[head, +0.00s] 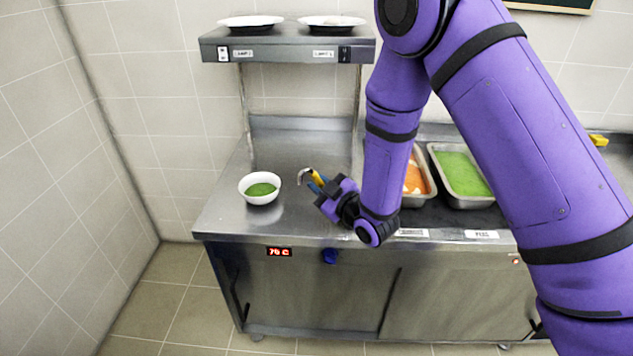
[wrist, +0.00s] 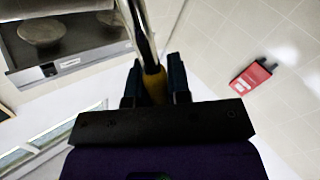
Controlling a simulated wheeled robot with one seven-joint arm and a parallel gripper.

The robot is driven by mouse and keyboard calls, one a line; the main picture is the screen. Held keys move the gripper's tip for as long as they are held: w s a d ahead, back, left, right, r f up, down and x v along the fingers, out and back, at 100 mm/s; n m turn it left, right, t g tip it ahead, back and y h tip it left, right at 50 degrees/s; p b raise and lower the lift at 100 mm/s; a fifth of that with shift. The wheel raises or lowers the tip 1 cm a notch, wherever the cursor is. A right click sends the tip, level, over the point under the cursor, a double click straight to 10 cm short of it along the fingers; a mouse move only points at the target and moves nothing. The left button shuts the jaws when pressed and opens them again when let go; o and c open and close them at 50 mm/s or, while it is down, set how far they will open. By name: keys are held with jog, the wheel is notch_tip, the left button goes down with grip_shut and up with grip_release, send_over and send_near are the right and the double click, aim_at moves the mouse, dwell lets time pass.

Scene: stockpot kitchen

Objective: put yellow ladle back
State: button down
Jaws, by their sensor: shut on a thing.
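My gripper (head: 319,184) is shut on the yellow ladle (head: 319,177) and holds it above the steel counter, right of the white bowl. The ladle's yellow grip and curved metal hook end show in the head view; I cannot make out its cup there. In the wrist view, my gripper (wrist: 154,76) has its dark fingers on either side of the ladle's yellow grip (wrist: 156,88), and the metal shaft runs up out of the picture. A pan of orange food (head: 414,180) and a pan of green food (head: 462,173) sit right of my gripper, the orange one partly hidden by my arm.
The white bowl (head: 260,197) with green food stands on the counter (head: 222,213). A small yellow object (head: 598,140) is at the far right. A red box (wrist: 252,76) shows in the wrist view.

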jog(key=shift+f, duration=0.1)
jog(key=c, duration=1.1)
grip_release()
jog(key=shift+s+d, duration=0.1)
jog(key=v, duration=1.1)
jog(key=shift+s+d, duration=0.2)
jog(key=shift+s, duration=0.05)
